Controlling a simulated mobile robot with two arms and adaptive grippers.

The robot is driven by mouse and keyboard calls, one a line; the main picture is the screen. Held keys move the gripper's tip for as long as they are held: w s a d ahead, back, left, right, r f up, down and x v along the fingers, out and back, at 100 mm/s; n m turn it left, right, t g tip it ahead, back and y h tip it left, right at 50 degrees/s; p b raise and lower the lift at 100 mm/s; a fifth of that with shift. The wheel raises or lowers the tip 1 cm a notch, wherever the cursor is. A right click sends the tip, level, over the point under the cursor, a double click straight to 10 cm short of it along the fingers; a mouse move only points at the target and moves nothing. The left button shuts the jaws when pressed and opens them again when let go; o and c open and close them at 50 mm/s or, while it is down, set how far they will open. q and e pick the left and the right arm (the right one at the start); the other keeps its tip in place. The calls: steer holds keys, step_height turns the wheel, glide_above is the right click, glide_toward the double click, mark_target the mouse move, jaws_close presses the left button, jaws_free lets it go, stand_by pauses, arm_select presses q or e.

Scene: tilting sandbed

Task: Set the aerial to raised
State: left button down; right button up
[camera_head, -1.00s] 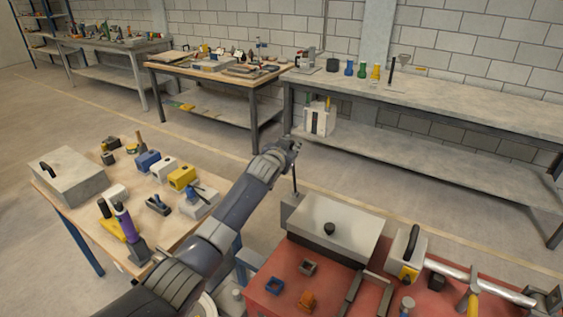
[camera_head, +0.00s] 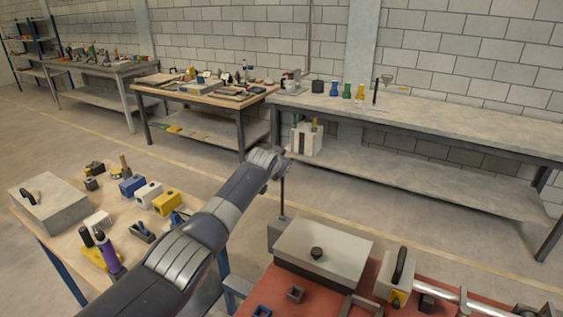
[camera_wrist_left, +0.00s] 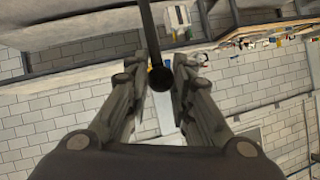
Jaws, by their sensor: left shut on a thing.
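The aerial (camera_head: 282,192) is a thin dark rod standing about upright from a grey block (camera_head: 283,233) beside the red bench. My left gripper (camera_head: 284,161) is at the top of the rod, with my arm reaching across from the lower left. In the left wrist view the aerial (camera_wrist_left: 148,35) runs between the two fingers and ends in a round black knob (camera_wrist_left: 160,79). The fingers (camera_wrist_left: 163,82) are closed in around it, one on each side. The exact contact is hard to see. My right gripper is not in view.
The red bench (camera_head: 360,303) carries a grey lidded box (camera_head: 335,250) and a metal pipe (camera_head: 470,300). A wooden table (camera_head: 70,236) with blocks and tools is at the left. Workbenches (camera_head: 440,128) line the back wall. Open floor lies between.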

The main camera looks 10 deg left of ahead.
arm_select(q)
steer(key=shift+w+a+r, duration=0.1)
steer(key=shift+w+r, duration=0.05)
steer(key=shift+r, duration=0.3)
steer(key=c, duration=1.6)
jaws_free()
steer(key=shift+w, duration=0.1)
steer(key=shift+o, duration=1)
steer(key=shift+w+f, duration=0.65)
steer(key=shift+f, duration=0.05)
steer(key=shift+w+f, duration=0.1)
steer(key=shift+s+r, duration=0.35)
steer(key=shift+s, duration=0.25)
steer(key=v, duration=1)
steer(key=shift+s, duration=0.35)
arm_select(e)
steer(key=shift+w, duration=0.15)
